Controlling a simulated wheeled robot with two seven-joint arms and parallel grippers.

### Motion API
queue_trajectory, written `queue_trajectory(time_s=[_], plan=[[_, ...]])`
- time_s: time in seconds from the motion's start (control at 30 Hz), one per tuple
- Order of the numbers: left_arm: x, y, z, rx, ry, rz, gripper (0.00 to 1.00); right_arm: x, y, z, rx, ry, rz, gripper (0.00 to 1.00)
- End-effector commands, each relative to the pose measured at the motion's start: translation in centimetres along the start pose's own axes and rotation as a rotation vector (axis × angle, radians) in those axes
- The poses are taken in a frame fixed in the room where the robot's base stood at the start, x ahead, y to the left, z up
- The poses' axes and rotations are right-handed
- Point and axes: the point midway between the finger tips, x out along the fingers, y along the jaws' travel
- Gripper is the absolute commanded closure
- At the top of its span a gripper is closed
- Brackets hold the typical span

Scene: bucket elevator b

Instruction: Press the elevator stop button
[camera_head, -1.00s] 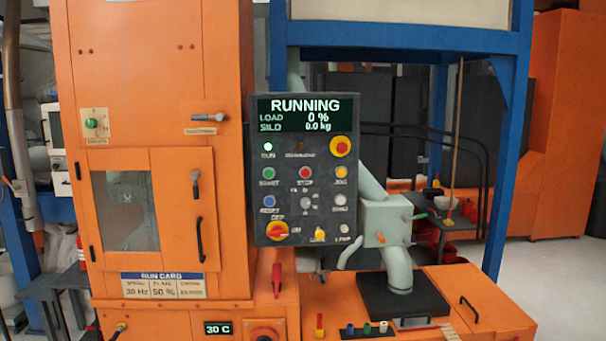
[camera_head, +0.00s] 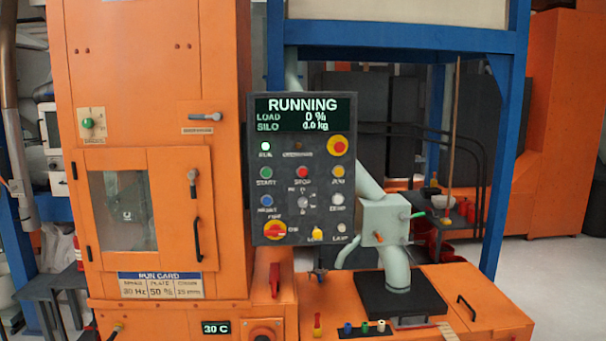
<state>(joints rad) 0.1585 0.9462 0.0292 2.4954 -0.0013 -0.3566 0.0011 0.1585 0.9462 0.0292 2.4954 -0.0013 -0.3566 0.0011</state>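The dark control panel (camera_head: 319,205) stands upright in the middle of the head view. Its screen (camera_head: 303,114) reads RUNNING, load 0 %, silo 0.0 kg. The red STOP button (camera_head: 302,172) is in the panel's middle column, between the green START button (camera_head: 266,172) and the yellow JOG button (camera_head: 338,172). A larger red button on a yellow base (camera_head: 338,146) is at the panel's upper right. Neither of my grippers is in view, and nothing covers the STOP button.
An orange cabinet (camera_head: 150,60) with a windowed door and protruding handles stands left of the panel. Below right is an orange bench (camera_head: 470,300) with a black plate (camera_head: 400,295) and a pale green pipe. A blue frame (camera_head: 508,150) rises at right. Space before the panel looks clear.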

Motion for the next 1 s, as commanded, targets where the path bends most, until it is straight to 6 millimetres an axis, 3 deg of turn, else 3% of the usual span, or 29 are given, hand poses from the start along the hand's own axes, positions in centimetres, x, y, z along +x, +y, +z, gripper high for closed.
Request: queue_trajectory(time_s=[0.23, 1.0], plan=[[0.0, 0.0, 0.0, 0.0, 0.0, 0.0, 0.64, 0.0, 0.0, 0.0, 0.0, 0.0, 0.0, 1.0], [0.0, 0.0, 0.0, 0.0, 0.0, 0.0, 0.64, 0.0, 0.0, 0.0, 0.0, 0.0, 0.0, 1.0]])
